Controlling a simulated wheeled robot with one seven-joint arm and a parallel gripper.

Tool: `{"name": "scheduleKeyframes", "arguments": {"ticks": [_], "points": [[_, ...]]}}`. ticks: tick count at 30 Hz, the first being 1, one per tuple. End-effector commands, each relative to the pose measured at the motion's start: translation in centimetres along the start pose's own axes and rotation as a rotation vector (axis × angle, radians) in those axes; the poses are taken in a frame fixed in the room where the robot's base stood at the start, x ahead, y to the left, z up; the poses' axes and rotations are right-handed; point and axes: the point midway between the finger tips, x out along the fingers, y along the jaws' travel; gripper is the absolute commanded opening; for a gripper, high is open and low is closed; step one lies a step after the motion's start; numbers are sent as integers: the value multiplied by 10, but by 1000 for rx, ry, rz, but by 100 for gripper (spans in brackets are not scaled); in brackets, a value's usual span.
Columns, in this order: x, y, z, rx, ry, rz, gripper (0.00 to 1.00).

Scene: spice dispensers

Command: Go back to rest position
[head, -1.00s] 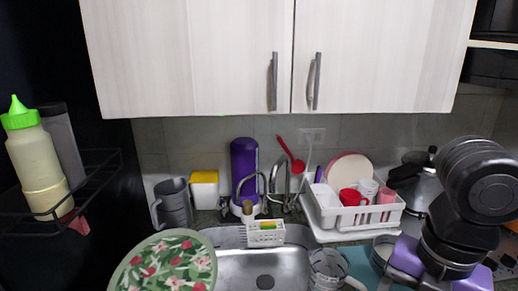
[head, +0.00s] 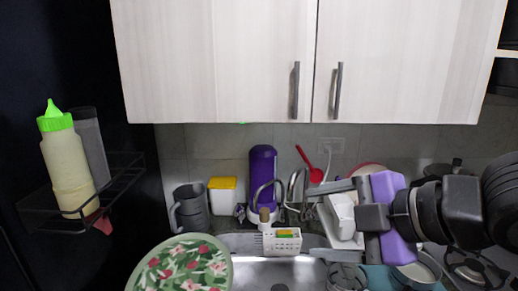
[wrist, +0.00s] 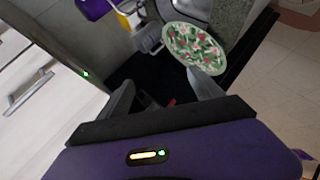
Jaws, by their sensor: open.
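My gripper (head: 316,221) is open and empty at the right of the head view. Its two grey fingers point left, in front of the sink and dish rack area. The wrist view shows both fingers (wrist: 165,92) spread apart with nothing held between them. A pale yellow dispenser with a green pointed cap (head: 68,165) stands in a black wire rack on the left. A dark grey dispenser (head: 91,147) stands behind it in the same rack (head: 45,222). My gripper is far from both, across the counter.
White cabinets (head: 220,60) hang above the counter. A floral plate (head: 182,265), a grey jug (head: 188,208), a yellow-and-white container (head: 222,197), a purple bottle (head: 263,175) and the faucet (head: 292,190) surround the sink. My arm partly hides the white dish rack (head: 340,215).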

Motion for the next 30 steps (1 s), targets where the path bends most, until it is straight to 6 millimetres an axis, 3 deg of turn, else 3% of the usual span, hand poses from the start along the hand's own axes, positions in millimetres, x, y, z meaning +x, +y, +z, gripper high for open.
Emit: {"name": "scheduleKeyframes", "arguments": {"ticks": [3,7,11,15,19,23,30], "points": [[-4,40,-34,118,154,204,76],[-22,77,-58,251,309,408,76],[-47,104,-65,387,446,589,76],[-73,117,-58,533,567,761,76],[-95,116,-41,664,652,906,76],[-110,103,-19,790,706,1035,76],[-122,50,26,997,724,1233,76]]}}
